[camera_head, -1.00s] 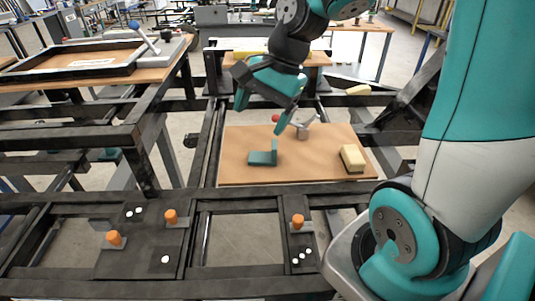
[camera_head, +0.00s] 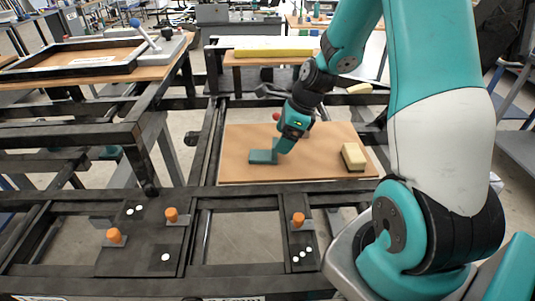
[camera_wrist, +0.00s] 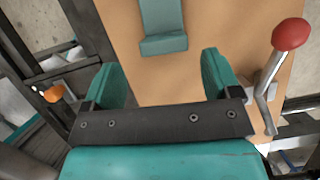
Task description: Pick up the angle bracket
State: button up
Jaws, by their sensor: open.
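The teal angle bracket (camera_head: 262,157) lies on the brown board, one flange flat and one flange standing up. In the wrist view the angle bracket (camera_wrist: 163,40) shows at the top, ahead of my fingers and roughly centred between them. My gripper (camera_head: 284,146) is low over the board at the right end of the bracket and partly covers its upright flange. In the wrist view my gripper (camera_wrist: 160,72) is open and empty, its two teal fingers well apart. I cannot tell whether a finger touches the bracket in the head view.
A toggle clamp with a red knob (camera_wrist: 290,34) stands close to my right finger in the wrist view. A yellow block (camera_head: 353,156) sits at the board's right side. Orange-capped pieces (camera_head: 171,215) stand on the dark frame in front. The board's (camera_head: 238,139) left part is clear.

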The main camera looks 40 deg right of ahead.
aim_at(263, 150)
jog(key=shift+w+p+x, duration=0.15)
jog(key=shift+x, duration=1.4)
jog(key=shift+w+p+x, duration=0.15)
jog(key=shift+x, duration=1.35)
jog(key=shift+d+r, duration=0.1)
jog(key=c, duration=1.1)
